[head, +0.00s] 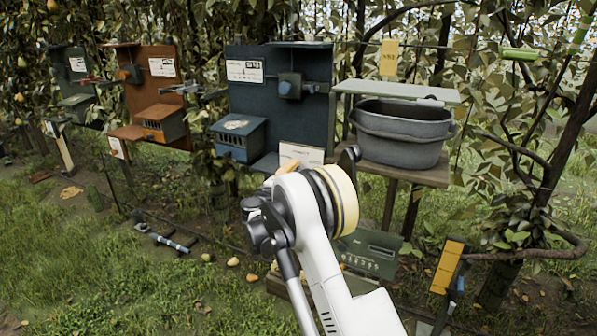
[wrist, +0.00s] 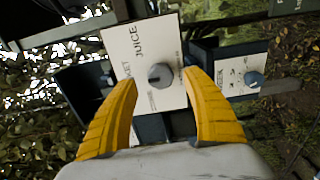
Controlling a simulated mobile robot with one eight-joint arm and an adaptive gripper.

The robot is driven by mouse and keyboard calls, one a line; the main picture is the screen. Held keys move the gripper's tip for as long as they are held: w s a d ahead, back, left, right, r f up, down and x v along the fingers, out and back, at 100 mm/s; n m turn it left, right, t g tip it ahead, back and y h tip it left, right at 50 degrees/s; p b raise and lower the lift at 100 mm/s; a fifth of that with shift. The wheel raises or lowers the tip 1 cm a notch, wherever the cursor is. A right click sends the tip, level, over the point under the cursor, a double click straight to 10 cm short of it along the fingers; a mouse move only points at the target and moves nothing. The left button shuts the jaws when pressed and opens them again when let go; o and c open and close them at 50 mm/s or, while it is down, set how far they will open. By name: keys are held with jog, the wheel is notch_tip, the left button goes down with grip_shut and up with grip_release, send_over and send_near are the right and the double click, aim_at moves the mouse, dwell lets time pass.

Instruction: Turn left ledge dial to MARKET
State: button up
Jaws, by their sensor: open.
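A round grey dial (wrist: 160,76) sits on a white plate (wrist: 172,42) in the wrist view. The plate reads JUICE, and a second word ending in "KET" is partly hidden by the left finger. The dial has a dark mark, but I cannot tell clearly which word it points to. My gripper (wrist: 161,82) is open, with one yellow finger on each side of the dial. Whether the fingers touch it is unclear. In the head view a white plate (head: 301,154) shows behind my arm, which hides the dial and most of the gripper.
A second dial (wrist: 254,80) on a smaller white plate is at the right in the wrist view. In the head view a blue board (head: 262,92) stands behind the arm, with a grey tub (head: 402,148) to its right and an orange board (head: 160,88) to its left.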

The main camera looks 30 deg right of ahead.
jog(key=v, duration=0.8)
jog(key=shift+r, duration=0.1)
jog(key=s+a+r+m+g+y, duration=0.1)
jog(key=s+r+m+g+y, duration=0.2)
jog(key=s, duration=0.6)
jog(key=s+a+r+m+y, duration=0.1)
jog(key=s+r+y, duration=0.25)
jog(key=s, duration=0.45)
jog(key=s+a+f+m+y, duration=0.1)
jog(key=s+a+y, duration=0.3)
jog(key=s, duration=0.9)
jog(key=s+a+f+m+y, duration=0.2)
jog(key=s+a+f+y, duration=0.1)
jog(key=s+a, duration=0.6)
jog(key=s+f, duration=0.1)
jog(key=s, duration=0.3)
jog(key=shift+a+m+g+y, duration=0.3)
jog(key=shift+a+g+y, duration=0.05)
jog(key=shift+g, duration=0.05)
